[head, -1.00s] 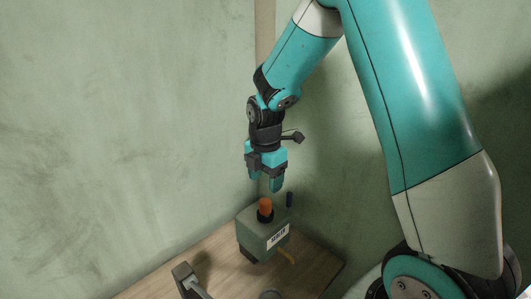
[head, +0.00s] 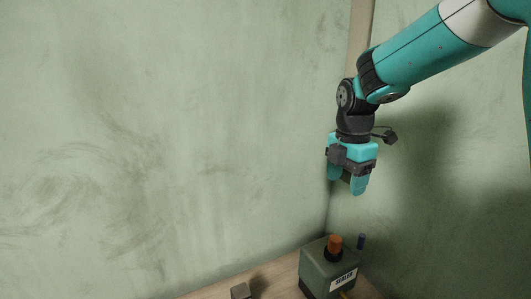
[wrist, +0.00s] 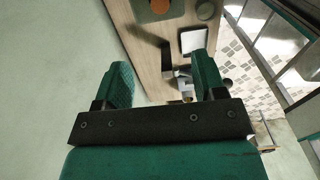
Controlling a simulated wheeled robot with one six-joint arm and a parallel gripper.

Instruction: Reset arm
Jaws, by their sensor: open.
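My gripper (head: 346,184) hangs fingers-down in the head view, above and near a green-grey box with an orange knob (head: 334,243) on top. The gripper is open, with a clear gap between its fingers and nothing held. In the wrist view my two green fingers (wrist: 160,85) are spread apart, with wall and table edge beyond them. The box (head: 318,272) stands on the wooden table at the bottom of the head view, and part of it shows at the top of the wrist view (wrist: 160,12).
The wooden table (head: 278,281) sits in a corner between green walls (head: 150,130). A dark blue upright piece (head: 361,241) stands at the box's back right. A small grey object (head: 240,291) is on the table to the left. A tiled floor (wrist: 234,50) lies beyond the table.

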